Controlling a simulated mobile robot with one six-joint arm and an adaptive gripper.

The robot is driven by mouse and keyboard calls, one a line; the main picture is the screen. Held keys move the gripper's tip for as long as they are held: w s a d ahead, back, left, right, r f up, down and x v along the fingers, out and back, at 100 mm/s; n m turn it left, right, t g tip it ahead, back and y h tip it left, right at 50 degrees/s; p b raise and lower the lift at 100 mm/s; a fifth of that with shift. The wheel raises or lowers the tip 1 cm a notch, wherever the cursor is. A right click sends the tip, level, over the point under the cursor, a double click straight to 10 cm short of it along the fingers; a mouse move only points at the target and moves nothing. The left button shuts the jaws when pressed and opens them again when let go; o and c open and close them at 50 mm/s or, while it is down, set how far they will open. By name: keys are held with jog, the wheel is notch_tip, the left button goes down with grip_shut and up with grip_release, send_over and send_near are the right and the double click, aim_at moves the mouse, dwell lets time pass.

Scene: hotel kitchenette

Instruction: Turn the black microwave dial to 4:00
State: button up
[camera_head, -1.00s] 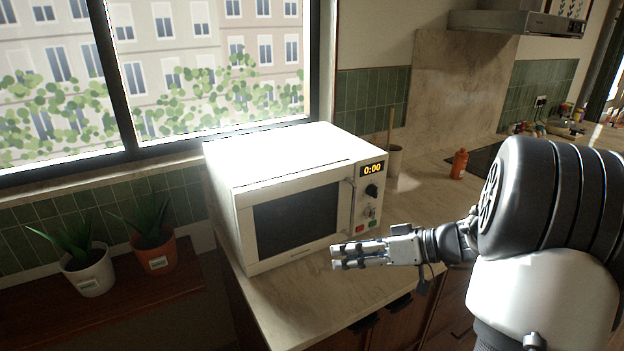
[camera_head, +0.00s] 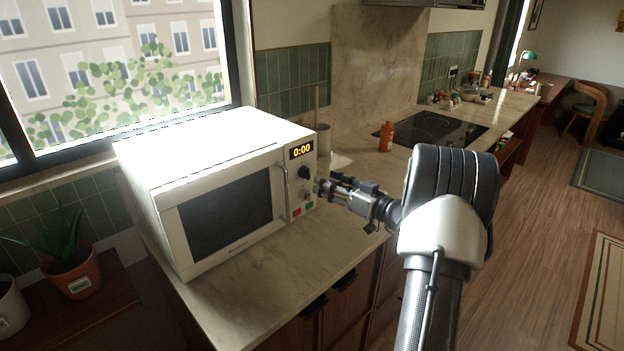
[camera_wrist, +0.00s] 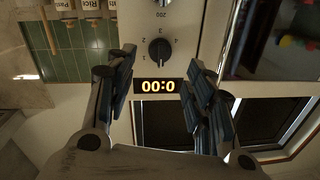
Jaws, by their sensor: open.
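The white microwave (camera_head: 205,150) stands on the counter, door shut. Its black dial (camera_head: 303,173) sits on the control panel below the display (camera_head: 301,151), which reads 0:00. In the wrist view, upside down, the black dial (camera_wrist: 159,50) has numbers around it, and the display (camera_wrist: 158,87) is beside it. The pointer's exact setting is too small to tell. My gripper (camera_head: 322,187) is open and empty, just in front of the panel. In the wrist view my gripper (camera_wrist: 162,62) has a finger on either side of the dial, apparently not touching it.
A metal knob (camera_wrist: 162,14) sits beyond the dial, with red (camera_head: 297,212) and green (camera_head: 310,206) buttons below it. The door handle (camera_head: 284,190) stands out close left of the panel. An orange bottle (camera_head: 386,136) and a utensil pot (camera_head: 321,138) stand behind.

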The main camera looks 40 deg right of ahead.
aim_at(306, 173)
jog(key=w+a, duration=0.1)
jog(key=w, duration=0.5)
jog(key=shift+w+b, duration=0.3)
jog(key=shift+b, duration=0.1)
jog(key=c, duration=1.1)
